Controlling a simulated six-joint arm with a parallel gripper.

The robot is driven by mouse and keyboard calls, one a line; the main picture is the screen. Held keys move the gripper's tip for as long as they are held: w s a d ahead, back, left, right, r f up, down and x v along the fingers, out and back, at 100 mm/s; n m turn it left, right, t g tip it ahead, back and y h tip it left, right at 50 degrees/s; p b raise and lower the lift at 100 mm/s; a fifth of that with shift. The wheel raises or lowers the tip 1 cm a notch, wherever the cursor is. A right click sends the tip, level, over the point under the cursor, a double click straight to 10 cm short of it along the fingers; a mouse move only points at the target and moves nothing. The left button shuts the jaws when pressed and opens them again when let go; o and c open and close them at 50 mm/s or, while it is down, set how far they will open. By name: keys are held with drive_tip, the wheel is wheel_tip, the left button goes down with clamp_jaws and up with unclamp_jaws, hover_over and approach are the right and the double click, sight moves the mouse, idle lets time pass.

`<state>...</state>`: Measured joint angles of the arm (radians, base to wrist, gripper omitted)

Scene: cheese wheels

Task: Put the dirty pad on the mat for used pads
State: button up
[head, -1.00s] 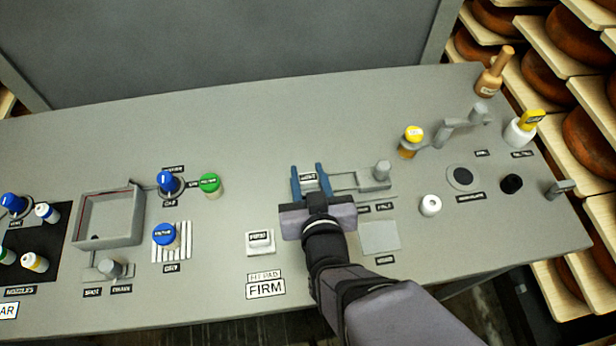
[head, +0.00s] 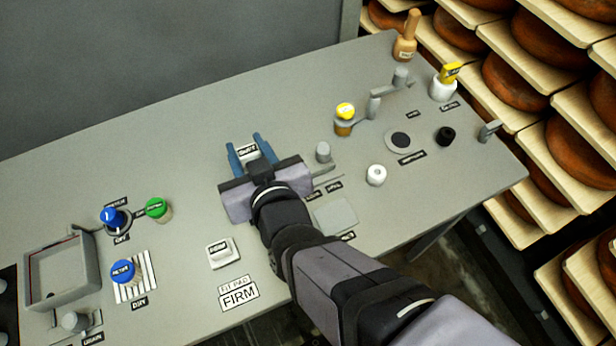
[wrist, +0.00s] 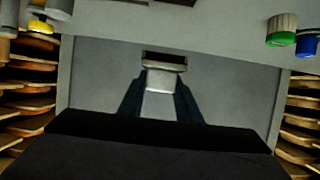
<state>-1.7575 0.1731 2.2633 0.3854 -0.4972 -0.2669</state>
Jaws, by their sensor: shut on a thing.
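My gripper (head: 242,148) has two blue fingers shut on a small light pad (head: 248,151) with a printed label, perhaps SOFT. In the wrist view the pad (wrist: 162,76) sits between the fingertips, with a dark brown patch at its far end. The gripper appears to be above the bench; its height is hard to tell. A plain grey square mat (head: 336,215) lies to the right of and nearer than the gripper, its label partly hidden by my arm.
A yellow-topped bottle (head: 344,118) stands further back. Blue (head: 115,217) and green (head: 157,209) capped items and an open tray (head: 62,272) are at left.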

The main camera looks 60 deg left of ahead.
sight(327, 205)
drive_tip(key=w+d+m+t+p, duration=0.2)
drive_tip(key=w+d, duration=0.2)
drive_tip(key=w, duration=1.1)
drive_tip(key=w+d+m+t+p, duration=0.2)
drive_tip(key=w+d, duration=0.2)
drive_tip(key=w, duration=1.2)
drive_tip(key=s+n+g, duration=0.5)
drive_tip(key=s, duration=0.4)
drive_tip(key=shift+a+f+g, duration=0.15)
drive_tip(key=shift+a+g, duration=0.15)
drive_tip(key=shift+a, duration=0.1)
drive_tip(key=shift+o, duration=0.2)
drive_tip(key=s+d+n+g+h, duration=0.1)
drive_tip(key=s+n+g, duration=0.3)
drive_tip(key=s, duration=0.6)
drive_tip(key=shift+d+f, duration=0.3)
drive_tip(key=shift+d, duration=0.3)
drive_tip(key=shift+s+r, duration=0.15)
drive_tip(key=shift+r, duration=0.1)
drive_tip(key=shift+f, duration=0.1)
drive_tip(key=shift+f+b, duration=1)
drive_tip(key=shift+f, duration=3.9)
drive_tip(key=shift+c, duration=0.2)
drive_tip(key=shift+f, duration=0.15)
